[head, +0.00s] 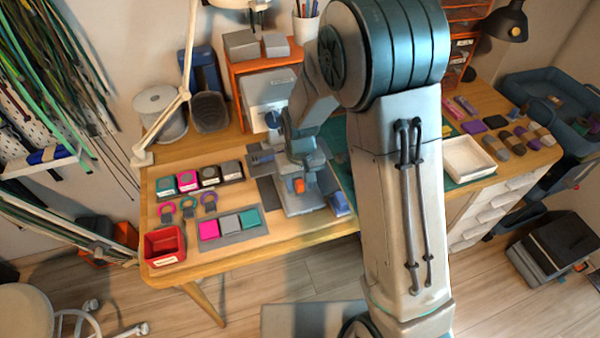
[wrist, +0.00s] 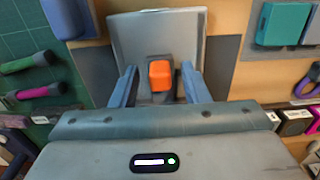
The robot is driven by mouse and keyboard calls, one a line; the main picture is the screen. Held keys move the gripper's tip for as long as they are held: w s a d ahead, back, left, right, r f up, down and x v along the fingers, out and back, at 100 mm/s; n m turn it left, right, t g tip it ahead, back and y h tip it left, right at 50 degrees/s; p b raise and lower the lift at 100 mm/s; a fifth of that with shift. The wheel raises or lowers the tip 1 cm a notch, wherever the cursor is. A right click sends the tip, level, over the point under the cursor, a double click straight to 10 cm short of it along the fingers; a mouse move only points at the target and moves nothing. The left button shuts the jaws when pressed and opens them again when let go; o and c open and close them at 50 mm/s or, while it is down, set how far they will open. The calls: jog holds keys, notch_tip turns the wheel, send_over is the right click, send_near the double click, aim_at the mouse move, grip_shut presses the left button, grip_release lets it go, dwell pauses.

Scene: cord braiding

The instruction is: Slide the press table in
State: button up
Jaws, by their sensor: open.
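The press table shows in the wrist view as a light grey plate (wrist: 158,32) with an upright orange handle (wrist: 160,75) on a dark mount. In the head view the orange handle (head: 299,185) shows low on the press at the middle of the workbench. My gripper (wrist: 158,67) is open, with one blue-grey finger on each side of the handle and a visible gap on both sides. It holds nothing. My arm hides much of the press in the head view.
On the workbench (head: 225,262), a red bin (head: 165,246), a grey mat with coloured squares (head: 230,225) and several rings lie to the left. A white tray (head: 468,158) and cord bundles lie to the right. Green and magenta handled tools (wrist: 35,90) lie left in the wrist view.

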notch_tip(320, 180, up, 14)
jog(key=shift+f, duration=0.15)
dwell(0.4)
jog(key=shift+d, duration=0.1)
